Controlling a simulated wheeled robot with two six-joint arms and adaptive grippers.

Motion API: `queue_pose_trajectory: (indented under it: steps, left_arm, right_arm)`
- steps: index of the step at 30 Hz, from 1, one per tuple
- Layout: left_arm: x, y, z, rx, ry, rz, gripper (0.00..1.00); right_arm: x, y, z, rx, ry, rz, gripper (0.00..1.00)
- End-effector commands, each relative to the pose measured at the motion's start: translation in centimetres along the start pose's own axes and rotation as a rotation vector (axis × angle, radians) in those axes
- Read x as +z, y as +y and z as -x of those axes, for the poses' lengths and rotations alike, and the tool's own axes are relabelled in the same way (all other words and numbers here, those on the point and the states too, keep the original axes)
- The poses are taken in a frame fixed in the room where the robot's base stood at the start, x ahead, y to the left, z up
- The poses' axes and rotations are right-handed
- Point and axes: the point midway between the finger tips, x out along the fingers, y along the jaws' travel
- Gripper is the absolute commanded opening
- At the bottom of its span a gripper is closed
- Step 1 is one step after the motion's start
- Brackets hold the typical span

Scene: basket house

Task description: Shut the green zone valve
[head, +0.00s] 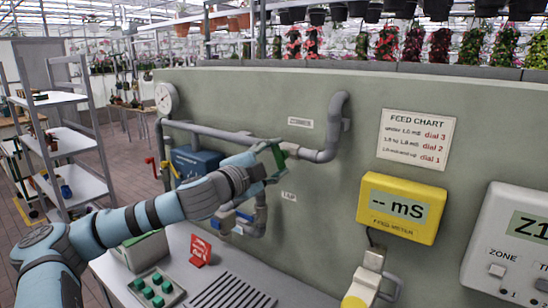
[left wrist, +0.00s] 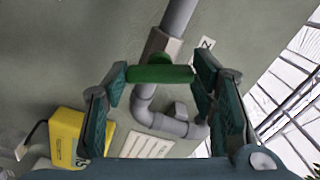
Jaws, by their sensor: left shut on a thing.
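The green zone valve's handle (left wrist: 160,74) is a green bar on a grey pipe against the wall panel. In the left wrist view it lies crosswise over the pipe, its ends between my two fingers. My left gripper (head: 272,160) reaches the valve from the left in the head view and is shut on the handle. In that view the fingers and wrist cover most of the valve.
Grey pipes (head: 330,140) run along the panel (head: 250,95). A blue box (head: 197,162), yellow feed meter (head: 402,208), white zone controller (head: 510,245) and feed chart (head: 417,138) are nearby. A red sign (head: 200,250) and a green-button box (head: 155,288) stand on the bench below.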

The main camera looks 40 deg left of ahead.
Motion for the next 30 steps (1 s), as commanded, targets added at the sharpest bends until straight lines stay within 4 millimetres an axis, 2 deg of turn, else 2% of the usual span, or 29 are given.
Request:
queue_pose_trajectory:
  steps: [6, 15, 30]
  left_arm:
    - [-0.05, -0.11, 0.00, 0.000, 0.000, -0.184, 0.24]
    - [-0.03, -0.05, 0.00, 0.000, 0.000, -0.358, 0.24]
    - [0.00, 0.00, 0.00, 0.000, 0.000, -0.426, 0.24]
  right_arm:
    - [-0.05, 0.02, 0.49, 0.000, 0.000, 0.000, 0.00]
    - [-0.08, 0.04, 0.77, 0.000, 0.000, 0.000, 0.00]
    - [-0.08, 0.04, 0.83, 0.000, 0.000, 0.000, 0.00]
